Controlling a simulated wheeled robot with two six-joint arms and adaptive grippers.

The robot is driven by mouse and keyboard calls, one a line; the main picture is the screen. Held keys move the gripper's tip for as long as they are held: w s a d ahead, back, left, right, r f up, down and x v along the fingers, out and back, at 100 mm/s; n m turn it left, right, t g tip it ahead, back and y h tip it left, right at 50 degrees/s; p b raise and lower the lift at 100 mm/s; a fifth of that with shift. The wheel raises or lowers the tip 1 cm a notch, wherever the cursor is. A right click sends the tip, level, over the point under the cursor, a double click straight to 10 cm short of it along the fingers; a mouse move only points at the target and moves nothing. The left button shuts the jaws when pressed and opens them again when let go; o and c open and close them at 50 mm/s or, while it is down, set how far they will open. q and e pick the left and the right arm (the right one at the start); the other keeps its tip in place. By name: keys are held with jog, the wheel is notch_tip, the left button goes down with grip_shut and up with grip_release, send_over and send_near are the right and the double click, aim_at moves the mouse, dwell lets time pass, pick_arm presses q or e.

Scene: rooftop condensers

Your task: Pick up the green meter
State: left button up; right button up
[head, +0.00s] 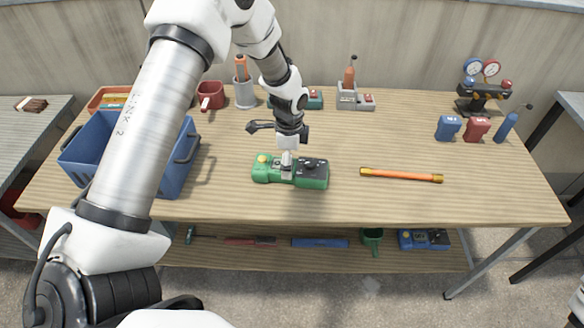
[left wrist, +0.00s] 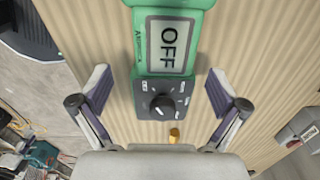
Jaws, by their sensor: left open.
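The green meter (head: 316,180) lies on the workbench near its front edge, left of the orange rod. It has a black dial panel and a yellow round part at its left end. In the left wrist view the meter (left wrist: 185,86) shows a screen reading OFF above a black dial. My left gripper (head: 287,155) is over the meter, pointing down. In the left wrist view the left gripper (left wrist: 158,78) is open, with one finger on each side of the meter and gaps between. I cannot tell how far above the bench the fingertips are. My right gripper is not in view.
A blue crate (head: 173,187) stands left of the meter. An orange rod (head: 401,175) lies to its right. A green box with a red part (head: 315,99), a grey holder (head: 347,98) and a gauge set (head: 482,94) stand behind. A lower shelf holds a blue device (head: 424,239).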

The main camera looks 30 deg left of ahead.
pick_arm(q)
jog(key=f, duration=0.2)
jog(key=w+f, duration=0.1)
jog(key=f, duration=0.1)
jog(key=shift+f, duration=0.3)
jog(key=shift+s+r, duration=0.2)
jog(key=shift+s, duration=0.1)
jog(key=c, duration=1.7)
jog(key=shift+o, duration=0.2)
